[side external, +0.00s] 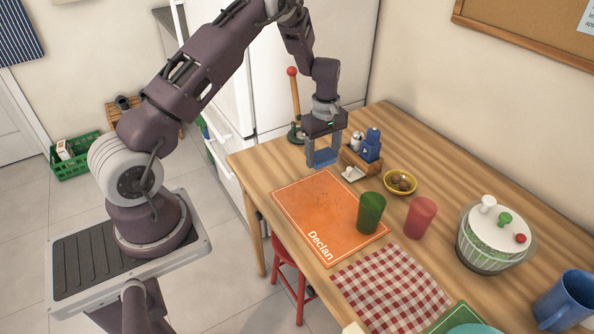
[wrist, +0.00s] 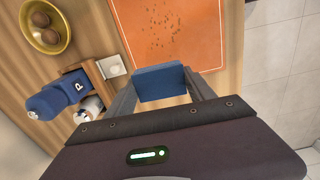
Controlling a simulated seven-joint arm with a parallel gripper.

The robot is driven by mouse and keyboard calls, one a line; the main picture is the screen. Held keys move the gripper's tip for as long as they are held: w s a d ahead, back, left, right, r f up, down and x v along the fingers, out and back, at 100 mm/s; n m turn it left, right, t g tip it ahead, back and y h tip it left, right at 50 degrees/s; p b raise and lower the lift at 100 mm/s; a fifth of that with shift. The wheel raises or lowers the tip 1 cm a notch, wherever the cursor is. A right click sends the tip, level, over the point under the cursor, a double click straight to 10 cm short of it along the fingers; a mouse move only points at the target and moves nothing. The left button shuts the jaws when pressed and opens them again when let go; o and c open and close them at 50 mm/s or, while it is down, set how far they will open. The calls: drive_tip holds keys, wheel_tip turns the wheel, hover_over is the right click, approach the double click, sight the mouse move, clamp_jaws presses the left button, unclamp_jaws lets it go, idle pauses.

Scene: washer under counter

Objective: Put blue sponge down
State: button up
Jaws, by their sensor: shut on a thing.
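The blue sponge (wrist: 162,82) is held between the two fingers of my gripper (wrist: 162,88) in the wrist view. In the side external view, my gripper (side external: 322,156) points down at the far end of the wooden table, and the blue sponge (side external: 322,158) shows at its fingertips. The sponge is near the far edge of the orange placemat (side external: 310,215), beside the wooden caddy. I cannot tell exactly how high the sponge is above the table.
A wooden caddy (side external: 352,165) with shakers stands close to the right of my gripper. A yellow bowl (side external: 400,182), a green cup (side external: 371,212) and a red cup (side external: 420,217) stand farther right. Crumbs (wrist: 168,35) lie on the placemat. Most of the placemat is clear.

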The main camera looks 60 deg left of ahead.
hover_over(290, 166)
wheel_tip(290, 166, down, 9)
drive_tip(key=o, duration=1.4)
drive_tip(key=shift+f, duration=0.1)
drive_tip(key=shift+o, duration=0.2)
